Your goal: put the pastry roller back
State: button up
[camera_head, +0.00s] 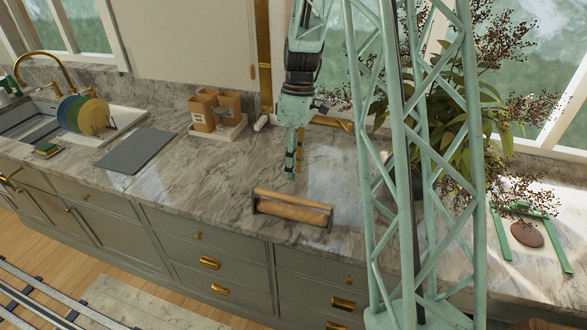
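The pastry roller (292,206) is a tan wooden cylinder lying on the marble counter near its front edge. Dark pieces show at its two ends; I cannot tell whether these are handles or a holder. My gripper (293,170) points down above the counter, behind the roller in the picture and apart from it. Nothing shows held in it. Its fingers are small and seen from the side, so their opening is unclear.
Brown canisters (213,110) stand on a white tray at the back. A grey mat (137,151), a plate rack (90,118) and a sink are left. A leafy plant (460,100) and a green-framed stand (500,232) with a brown oval object are right. Counter left of the roller is clear.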

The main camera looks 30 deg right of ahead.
jog(key=shift+a+r, duration=0.1)
jog(key=shift+r, duration=0.05)
jog(key=s+a+r+m+t, duration=0.1)
jog(key=s+a+r, duration=0.35)
jog(key=r, duration=0.25)
jog(key=s+a+r+m+t+h, duration=0.1)
jog(key=s+a+r+m, duration=0.1)
jog(key=s+a+r, duration=0.45)
jog(key=s+a+r+m+t, duration=0.1)
jog(key=s+r, duration=0.2)
jog(key=r, duration=0.5)
jog(key=s+a+r+m+t, duration=0.1)
jog(key=s+a+r+m, duration=0.1)
jog(key=s, duration=0.8)
jog(key=s+a+r+m+t, duration=0.1)
jog(key=s+a+r, duration=0.3)
jog(key=s, duration=0.6)
jog(key=shift+a+m+h, duration=0.3)
jog(key=shift+a+m, duration=0.05)
jog(key=shift+m, duration=0.15)
